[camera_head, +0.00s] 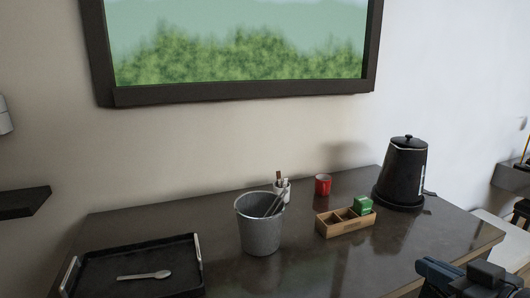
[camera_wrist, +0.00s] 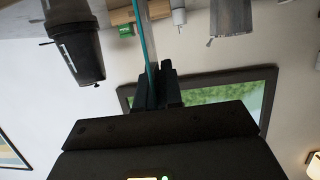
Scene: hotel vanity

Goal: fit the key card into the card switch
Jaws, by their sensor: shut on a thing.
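My gripper (camera_wrist: 159,74) is shut on the key card (camera_wrist: 146,42), seen in the wrist view as a thin teal strip, nearly edge-on. The card sticks out past the fingertips toward the top of that upside-down view, clear of the tabletop things behind it. In the head view a dark part of my arm shows at the bottom right corner, and I cannot make out the card there. I cannot identify the card switch in either view; a small pale item on the right wall (camera_head: 522,122) is too small and cut off to tell.
The dark vanity top (camera_head: 345,272) holds a black kettle (camera_head: 404,172), a wooden divided box (camera_head: 345,224) with a green packet, a red cup (camera_head: 323,184), a grey bucket (camera_head: 259,228) and a black tray (camera_head: 188,285) with a spoon. A framed picture (camera_head: 240,95) hangs above.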

